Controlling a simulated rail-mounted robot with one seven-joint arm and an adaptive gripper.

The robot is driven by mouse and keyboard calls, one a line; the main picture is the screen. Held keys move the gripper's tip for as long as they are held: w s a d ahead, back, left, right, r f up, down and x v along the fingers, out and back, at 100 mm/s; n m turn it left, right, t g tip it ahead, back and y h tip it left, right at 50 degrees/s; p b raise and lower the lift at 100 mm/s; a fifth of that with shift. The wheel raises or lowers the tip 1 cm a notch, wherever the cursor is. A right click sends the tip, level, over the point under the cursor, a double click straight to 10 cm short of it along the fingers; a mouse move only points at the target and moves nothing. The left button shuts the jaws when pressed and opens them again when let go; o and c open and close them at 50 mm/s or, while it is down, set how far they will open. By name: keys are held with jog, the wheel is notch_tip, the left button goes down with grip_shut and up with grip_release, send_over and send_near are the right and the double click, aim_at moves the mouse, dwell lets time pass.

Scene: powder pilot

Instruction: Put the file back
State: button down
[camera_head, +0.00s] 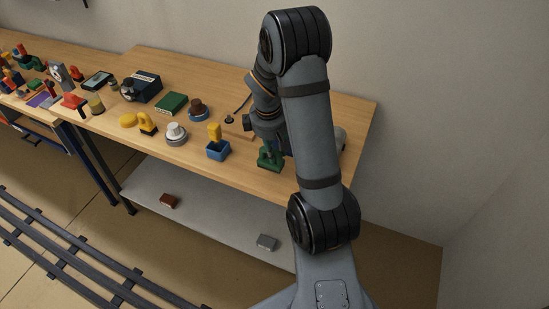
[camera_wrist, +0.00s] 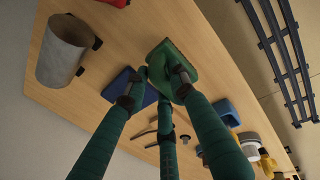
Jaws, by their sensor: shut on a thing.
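My gripper (camera_wrist: 162,82) has green-sleeved fingers with dark tips. The fingertips close in around a green block-like piece (camera_wrist: 182,60) with an opening, and my gripper seems shut on it. In the head view the green piece (camera_head: 270,160) is near the table's front edge, just under my gripper, partly behind my arm. I cannot pick out a file for certain; the fingers may hide it. A dark blue flat piece (camera_wrist: 122,84) shows beside the fingers in the wrist view. I cannot tell whether the green piece touches the table.
A blue block with a yellow top (camera_head: 218,151), a white knob on a grey base (camera_head: 176,134), a green book-like box (camera_head: 172,103) and a dark box (camera_head: 142,87) stand left. The lower shelf (camera_head: 215,213) is mostly bare.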

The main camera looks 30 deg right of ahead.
aim_at(271, 165)
jog(key=shift+w+f, duration=0.1)
jog(key=shift+f, duration=1.95)
jog(key=shift+f+b, duration=0.25)
jog(key=shift+b, duration=0.1)
jog(key=c, duration=1.5)
grip_release()
jog(key=shift+r, duration=0.1)
jog(key=shift+o, duration=0.2)
notch_tip(271, 165, up, 12)
jog(key=s+a, duration=0.1)
jog(key=a, duration=0.1)
jog(key=shift+s, duration=0.25)
